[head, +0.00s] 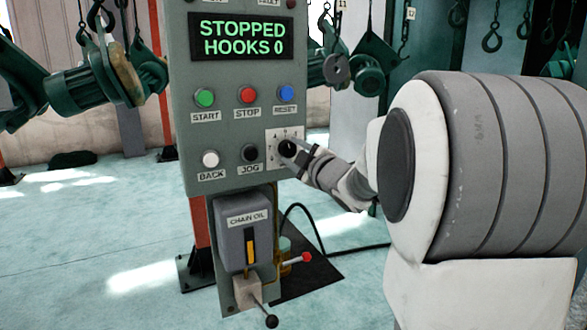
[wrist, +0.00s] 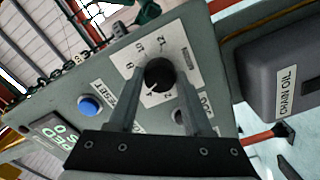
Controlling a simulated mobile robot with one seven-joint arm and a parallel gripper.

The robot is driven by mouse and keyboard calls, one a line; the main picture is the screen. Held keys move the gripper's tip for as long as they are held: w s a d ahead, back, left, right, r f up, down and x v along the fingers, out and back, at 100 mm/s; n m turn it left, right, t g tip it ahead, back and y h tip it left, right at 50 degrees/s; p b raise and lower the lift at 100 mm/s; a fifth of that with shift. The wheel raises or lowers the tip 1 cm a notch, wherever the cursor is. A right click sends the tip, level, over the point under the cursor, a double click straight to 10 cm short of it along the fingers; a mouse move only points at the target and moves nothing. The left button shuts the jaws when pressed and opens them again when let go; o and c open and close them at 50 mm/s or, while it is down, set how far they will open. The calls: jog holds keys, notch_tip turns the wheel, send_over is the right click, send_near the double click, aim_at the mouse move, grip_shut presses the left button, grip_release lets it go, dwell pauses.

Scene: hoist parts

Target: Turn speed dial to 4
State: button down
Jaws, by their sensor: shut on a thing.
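The black speed dial (head: 286,148) sits on a white scale plate at the right edge of the grey control panel. My gripper (head: 295,154) reaches it from the right and is shut on it. In the wrist view the dial (wrist: 159,73) lies between the two fingers of my gripper (wrist: 160,82), with a finger on each side. The white scale (wrist: 178,58) around it shows 2, 4, 8, 10 and 12; part of it is hidden behind the fingers. A pale mark shows near the 4, but I cannot tell surely where the dial points.
The panel display (head: 241,38) reads STOPPED, HOOKS 0. Green start (head: 204,98), red stop (head: 247,95), blue reset (head: 286,93), white back (head: 210,159) and black jog (head: 249,154) buttons are close by. A chain oil box (head: 243,235) with a lever is below.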

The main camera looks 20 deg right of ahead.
jog(key=shift+n+b, duration=1.8)
jog(key=shift+n, duration=0.3)
jog(key=shift+c, duration=1.7)
grip_release()
jog(key=shift+s, duration=0.15)
